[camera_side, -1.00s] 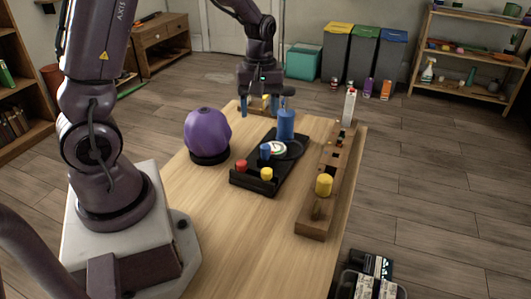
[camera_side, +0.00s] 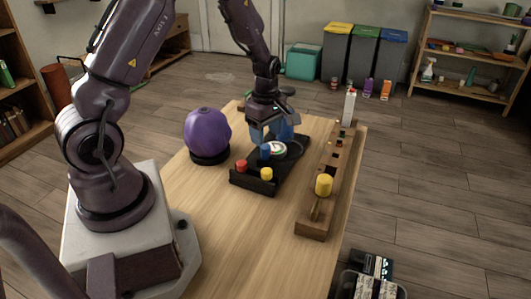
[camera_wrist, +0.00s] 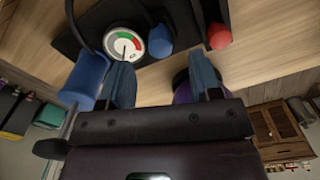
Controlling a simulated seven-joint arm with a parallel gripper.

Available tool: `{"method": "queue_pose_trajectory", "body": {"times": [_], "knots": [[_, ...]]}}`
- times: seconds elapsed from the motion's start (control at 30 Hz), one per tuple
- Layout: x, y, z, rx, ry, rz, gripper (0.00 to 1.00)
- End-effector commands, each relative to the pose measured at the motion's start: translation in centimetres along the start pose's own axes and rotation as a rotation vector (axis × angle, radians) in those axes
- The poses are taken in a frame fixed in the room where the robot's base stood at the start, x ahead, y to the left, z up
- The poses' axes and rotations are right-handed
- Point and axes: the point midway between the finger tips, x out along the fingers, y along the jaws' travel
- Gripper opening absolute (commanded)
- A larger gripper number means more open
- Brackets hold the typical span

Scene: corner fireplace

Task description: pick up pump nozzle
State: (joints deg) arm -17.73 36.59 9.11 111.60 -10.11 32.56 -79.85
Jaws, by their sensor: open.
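A black pump base (camera_side: 243,182) lies on the wooden table. It carries a round gauge (camera_side: 278,149), a tall blue cylinder (camera_side: 288,130), a short blue piece (camera_side: 265,152), a red piece (camera_side: 241,166) and a yellow piece (camera_side: 266,174). The short blue piece (camera_wrist: 160,42) may be the nozzle; I cannot tell for sure. My gripper (camera_side: 270,136) is above the far end of the base, partly hiding the tall cylinder. In the wrist view, my gripper (camera_wrist: 163,80) has its fingers apart with nothing between them; the cylinder (camera_wrist: 84,78) lies just left of the left finger.
A purple ball (camera_side: 207,131) on a black ring stands left of the base. The near part of the table (camera_side: 235,225) is clear.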

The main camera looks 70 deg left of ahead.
Motion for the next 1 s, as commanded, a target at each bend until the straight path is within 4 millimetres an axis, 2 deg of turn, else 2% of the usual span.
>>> {"method": "queue_pose_trajectory", "body": {"times": [0.33,0.63,0.67,0.8,0.87,1.0], "knots": [[4.6,0.0,-0.3,0.0,0.0,-0.002,0.58],[5.1,0.1,-0.3,0.001,0.0,0.001,0.58],[5.1,0.1,-0.3,0.001,0.0,0.001,0.54],[5.1,0.1,-0.3,0.001,0.0,0.001,0.21],[5.1,0.1,-0.3,0.001,0.0,0.001,0.09],[5.1,0.1,-0.3,0.001,0.0,0.001,0.09]]}}
